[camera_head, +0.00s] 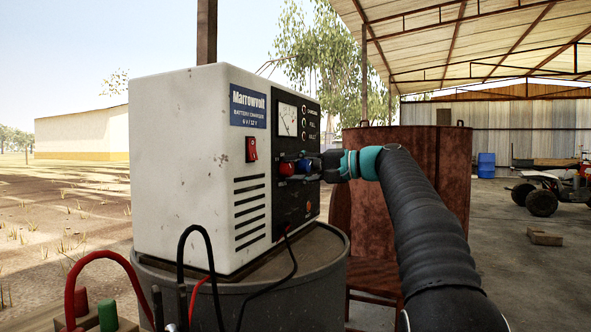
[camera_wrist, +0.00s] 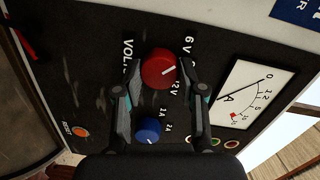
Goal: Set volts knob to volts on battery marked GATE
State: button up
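The volts knob is red (camera_wrist: 159,68) with a white pointer line. It sits on the black panel of the white battery charger (camera_head: 180,150) and also shows in the head view (camera_head: 286,168). In the wrist view its pointer is aimed right and slightly up, between the 6V and 12V marks. My gripper (camera_wrist: 160,78) has one finger on each side of the red knob, with narrow gaps seeming to show; it looks open. In the head view my gripper (camera_head: 328,164) reaches the panel from the right. No battery marking GATE is readable.
A blue knob (camera_wrist: 148,129) marked 1A and 2A sits between my fingers, nearer the wrist. A meter (camera_wrist: 252,98) is beside them. The charger stands on a drum (camera_head: 330,262). Cables and red and green battery posts (camera_head: 107,314) are at lower left. A rusty metal cabinet (camera_head: 440,165) stands behind my arm.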

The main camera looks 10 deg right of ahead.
jog(key=o, duration=0.4)
jog(key=v, duration=1.2)
jog(key=shift+r, duration=0.1)
jog(key=shift+w, duration=0.1)
jog(key=s+a+f+m+g+h, duration=0.1)
jog(key=s+a+f+g+h, duration=0.1)
jog(key=s+a+f+h, duration=0.75)
jog(key=s+f+n+h, duration=0.1)
jog(key=s+f, duration=0.7)
jog(key=f, duration=0.2)
jog(key=s+f+n+g+h, duration=0.1)
jog(key=s+f+n+h, duration=0.1)
jog(key=s+f, duration=0.6)
jog(key=s+f+n+h, duration=0.2)
jog(key=s+f, duration=0.7)
jog(key=f, duration=0.4)
jog(key=shift+a+g, duration=0.3)
jog(key=shift+a, duration=0.05)
